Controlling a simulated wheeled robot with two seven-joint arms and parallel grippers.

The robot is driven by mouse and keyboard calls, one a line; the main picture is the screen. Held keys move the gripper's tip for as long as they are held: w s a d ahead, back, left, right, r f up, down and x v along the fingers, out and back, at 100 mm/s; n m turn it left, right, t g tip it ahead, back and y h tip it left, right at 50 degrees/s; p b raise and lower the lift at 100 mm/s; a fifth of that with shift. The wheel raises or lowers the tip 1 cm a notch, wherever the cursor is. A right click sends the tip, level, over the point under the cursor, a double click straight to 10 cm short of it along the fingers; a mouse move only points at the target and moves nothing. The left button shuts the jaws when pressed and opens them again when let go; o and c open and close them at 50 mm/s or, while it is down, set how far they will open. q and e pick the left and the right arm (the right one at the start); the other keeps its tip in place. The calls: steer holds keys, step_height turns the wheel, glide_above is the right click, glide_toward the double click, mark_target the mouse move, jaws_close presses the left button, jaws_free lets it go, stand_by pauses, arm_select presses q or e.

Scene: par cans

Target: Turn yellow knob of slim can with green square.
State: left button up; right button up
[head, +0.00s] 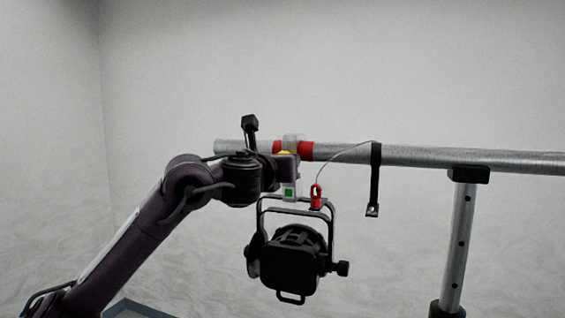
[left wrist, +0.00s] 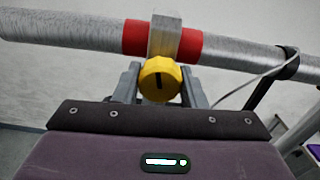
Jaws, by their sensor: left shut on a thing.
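The slim can (head: 292,258) is black and hangs by its yoke from a clamp on the metal pipe. A green square (head: 289,192) shows on the pale clamp just above the yoke. The yellow knob (head: 285,153) is on the clamp, mostly hidden in the head view by my left gripper (head: 290,168). In the left wrist view the yellow knob (left wrist: 160,79) faces the camera with a dark vertical slot mark. The fingers of my left gripper (left wrist: 160,86) are on both sides of the knob, shut on it. My right gripper is not in view.
The pipe (head: 430,158) runs across, with red bands (head: 306,150) beside the clamp. A safety cable with a red carabiner (head: 316,196) and a black strap (head: 375,180) hang right of the clamp. A metal stand (head: 458,240) holds the pipe at right.

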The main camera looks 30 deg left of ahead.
arm_select(q)
steer(key=o, duration=1)
steer(key=b+v, duration=0.2)
steer(key=v, duration=0.5)
steer(key=shift+s+d, duration=0.1)
steer(key=shift+s, duration=0.3)
steer(key=shift+f, duration=0.1)
